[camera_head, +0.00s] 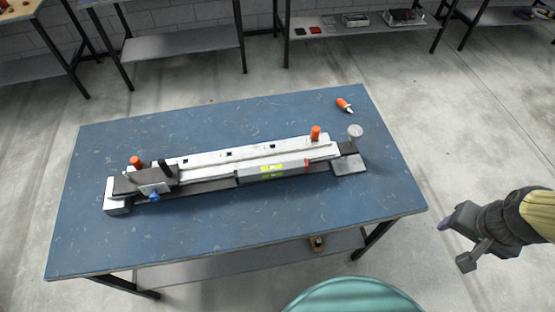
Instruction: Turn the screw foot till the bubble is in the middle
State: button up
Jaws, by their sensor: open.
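A long pale rail assembly (222,155) lies across the blue table. A grey level (250,174) with a yellow-green vial (272,169) rests along its front side. The bubble is too small to make out. A round grey knob (355,131), which looks like the screw foot's head, stands at the rail's right end, by a flat grey plate (348,165). My gripper (457,243) is open and empty, off the table's right edge, well to the right of and nearer than the knob. Nothing touches the knob.
Orange knobs (316,133) stand on the rail, one near each end. A dark carriage with a blue knob (154,196) sits at the left. An orange-and-white bottle (344,104) lies at the back right. The blue table's (300,215) front is clear. Benches stand behind.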

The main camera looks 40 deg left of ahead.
aim_at(356, 130)
dwell(0.8)
jog(key=w+a+f+m+g+y, duration=0.1)
jog(key=w+a+f+m+y, duration=0.3)
jog(key=w+a+m+y, duration=0.1)
jog(key=w+a+f+m+g+y, duration=0.1)
jog(key=w+a+f+m+y, duration=0.3)
jog(key=w, duration=0.5)
jog(key=w+a+f+m+g+y+p, duration=0.1)
jog(key=w+a+f+m+y, duration=0.3)
jog(key=w+a+m+y, duration=0.3)
jog(key=shift+w+f+m+g+y, duration=0.2)
jog(key=shift+w+m+g+y, duration=0.3)
jog(key=shift+y, duration=0.5)
jog(key=shift+s, duration=0.15)
jog(key=a+p, duration=0.1)
jog(key=a, duration=0.4)
jog(key=s+a+p, duration=0.1)
jog(key=a+p, duration=0.1)
jog(key=a, duration=0.4)
jog(key=a+p, duration=0.2)
jog(key=a, duration=0.4)
jog(key=shift+s+a, duration=0.15)
jog(key=shift+a, duration=0.1)
